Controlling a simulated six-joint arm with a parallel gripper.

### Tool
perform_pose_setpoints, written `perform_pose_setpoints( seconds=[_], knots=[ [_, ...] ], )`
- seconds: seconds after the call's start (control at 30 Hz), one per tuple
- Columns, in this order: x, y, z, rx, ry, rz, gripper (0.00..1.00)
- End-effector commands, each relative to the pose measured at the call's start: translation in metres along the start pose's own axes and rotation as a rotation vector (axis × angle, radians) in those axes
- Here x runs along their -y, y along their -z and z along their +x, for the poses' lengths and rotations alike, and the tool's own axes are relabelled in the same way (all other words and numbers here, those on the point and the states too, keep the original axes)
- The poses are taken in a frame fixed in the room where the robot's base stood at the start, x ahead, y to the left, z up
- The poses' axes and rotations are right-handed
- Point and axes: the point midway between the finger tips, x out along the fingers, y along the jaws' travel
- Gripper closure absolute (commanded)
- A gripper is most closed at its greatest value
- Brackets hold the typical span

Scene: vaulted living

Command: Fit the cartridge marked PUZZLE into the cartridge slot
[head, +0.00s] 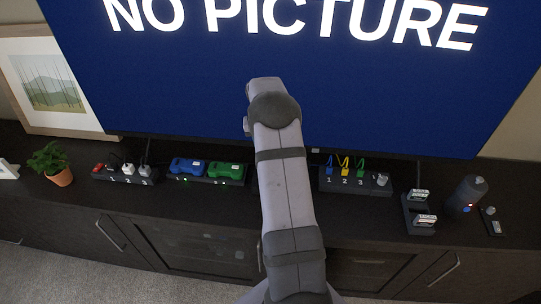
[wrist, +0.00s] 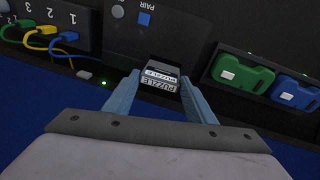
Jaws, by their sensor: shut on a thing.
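The PUZZLE cartridge (wrist: 158,78) is dark with pale labels reading PUZZLE, seen in the wrist view. My gripper (wrist: 160,82) is shut on it, with one blue-grey finger on each side. The cartridge's far end is against or just in front of the dark console (wrist: 125,45), which has a blue button marked PAIR. The cartridge slot itself is hidden behind the cartridge, and I cannot tell whether the cartridge is inside it. In the head view my arm hides the gripper, the cartridge and most of the console.
A dock with blue and green controllers (head: 207,168) stands left of my arm. A numbered box with coloured cables (head: 356,181) stands right of it. Farther right are a rack (head: 417,218) with other cartridges and a dark cylinder (head: 467,196). The television (head: 180,80) rises behind.

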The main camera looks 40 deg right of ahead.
Motion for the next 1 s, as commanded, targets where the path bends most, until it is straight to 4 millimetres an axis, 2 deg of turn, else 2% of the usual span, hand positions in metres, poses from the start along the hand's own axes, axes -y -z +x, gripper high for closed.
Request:
perform_pose_setpoints(
  seconds=[0.17, 0.5, 0.9, 0.93, 1.0],
  knots=[
    [0.000, -0.001, 0.003, 0.002, 0.000, 0.000, 0.71],
    [0.005, -0.004, 0.036, 0.002, -0.001, 0.000, 0.71],
    [0.005, -0.004, 0.041, 0.000, 0.000, 0.000, 0.71],
    [0.005, -0.004, 0.040, 0.000, 0.000, 0.000, 0.45],
    [0.005, -0.004, 0.040, 0.000, 0.000, 0.000, 0.31]
  ],
)
